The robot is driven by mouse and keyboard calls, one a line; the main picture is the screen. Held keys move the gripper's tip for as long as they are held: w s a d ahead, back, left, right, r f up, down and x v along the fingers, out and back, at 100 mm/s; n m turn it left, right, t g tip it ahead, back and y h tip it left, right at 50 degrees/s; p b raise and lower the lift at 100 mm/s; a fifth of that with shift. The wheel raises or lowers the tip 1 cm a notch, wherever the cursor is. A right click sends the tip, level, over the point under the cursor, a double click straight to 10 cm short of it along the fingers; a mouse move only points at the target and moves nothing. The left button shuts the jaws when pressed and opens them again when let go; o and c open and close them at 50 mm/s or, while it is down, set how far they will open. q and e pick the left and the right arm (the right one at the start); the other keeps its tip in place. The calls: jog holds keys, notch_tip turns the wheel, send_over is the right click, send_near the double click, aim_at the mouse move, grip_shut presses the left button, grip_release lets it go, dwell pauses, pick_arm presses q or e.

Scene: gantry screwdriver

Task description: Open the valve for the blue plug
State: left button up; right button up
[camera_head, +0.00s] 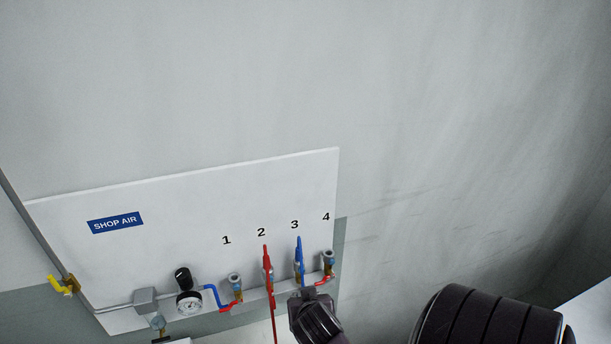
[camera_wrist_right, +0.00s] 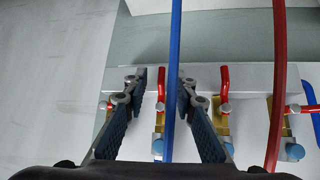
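The blue plug (camera_head: 300,262) stands on the air panel at outlet 3, with its blue hose (camera_wrist_right: 173,75) in the right wrist view. My right gripper (camera_head: 308,292) is just below it; in the wrist view its fingers (camera_wrist_right: 162,78) are open. The blue hose and a red valve lever (camera_wrist_right: 160,88) appear between the fingers. I cannot tell whether the fingers touch the lever. A second red lever (camera_wrist_right: 224,85) is just right of the fingers. The outlet 3 valve is hidden by my gripper in the head view. My left gripper is out of view.
The red plug (camera_head: 267,262) is at outlet 2, its red hose (camera_wrist_right: 276,90) hanging close beside my gripper. Outlet 1 (camera_head: 235,284) and outlet 4 (camera_head: 328,262) have no hose. A pressure gauge (camera_head: 189,304) is at left. Bare wall (camera_head: 430,150) is at right.

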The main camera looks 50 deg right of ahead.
jog(key=v, duration=0.7)
jog(key=shift+s, duration=0.2)
jog(key=shift+r, duration=0.1)
jog(key=shift+a, duration=0.15)
